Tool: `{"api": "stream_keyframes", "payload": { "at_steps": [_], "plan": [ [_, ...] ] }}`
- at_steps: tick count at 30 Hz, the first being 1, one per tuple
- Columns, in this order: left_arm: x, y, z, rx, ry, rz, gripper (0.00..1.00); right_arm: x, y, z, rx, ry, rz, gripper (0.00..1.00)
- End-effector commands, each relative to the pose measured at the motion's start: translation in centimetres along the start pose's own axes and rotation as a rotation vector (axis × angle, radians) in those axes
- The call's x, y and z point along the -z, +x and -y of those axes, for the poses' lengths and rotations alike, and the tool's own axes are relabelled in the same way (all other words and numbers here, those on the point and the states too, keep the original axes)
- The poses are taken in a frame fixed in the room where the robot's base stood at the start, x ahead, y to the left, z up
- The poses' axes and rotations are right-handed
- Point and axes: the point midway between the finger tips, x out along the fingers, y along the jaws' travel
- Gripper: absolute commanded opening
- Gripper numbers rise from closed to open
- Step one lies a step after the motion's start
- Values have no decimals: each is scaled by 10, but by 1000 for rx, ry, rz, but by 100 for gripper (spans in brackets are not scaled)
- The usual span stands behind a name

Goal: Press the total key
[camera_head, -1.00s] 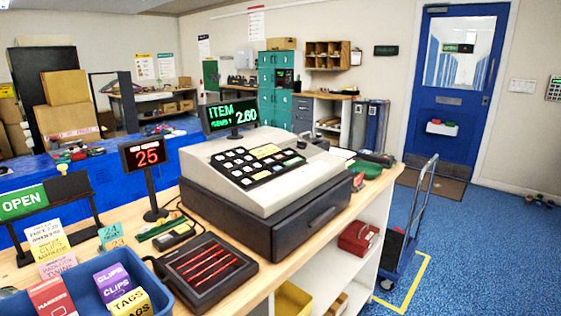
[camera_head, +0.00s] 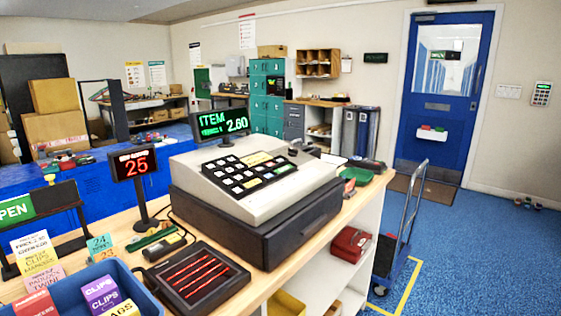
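The cash register (camera_head: 255,190) stands on the wooden counter, a light grey body on a dark drawer base. Its sloped key panel (camera_head: 249,171) holds several white keys, a few yellow ones and a green one. The key labels are too small to read, so I cannot tell which is the total key. The register's display (camera_head: 222,124) reads ITEM and 2.60 in green. Neither of my grippers is in view.
A red number display (camera_head: 134,164) showing 25 stands left of the register. A dark tray with red bars (camera_head: 196,279) and a blue bin (camera_head: 75,296) lie in front. A green dish (camera_head: 357,176) is at the right. A hand truck (camera_head: 405,225) stands on the floor beyond.

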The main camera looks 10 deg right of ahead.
Motion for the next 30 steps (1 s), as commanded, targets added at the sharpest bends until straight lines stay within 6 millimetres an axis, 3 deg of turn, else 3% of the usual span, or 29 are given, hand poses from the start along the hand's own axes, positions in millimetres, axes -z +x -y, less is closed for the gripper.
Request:
{"api": "stream_keyframes", "payload": {
  "at_steps": [1,4,30],
  "plan": [
    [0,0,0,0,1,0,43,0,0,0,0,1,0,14],
    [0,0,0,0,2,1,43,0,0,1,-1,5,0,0],
    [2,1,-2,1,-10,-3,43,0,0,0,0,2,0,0]
  ]
}}
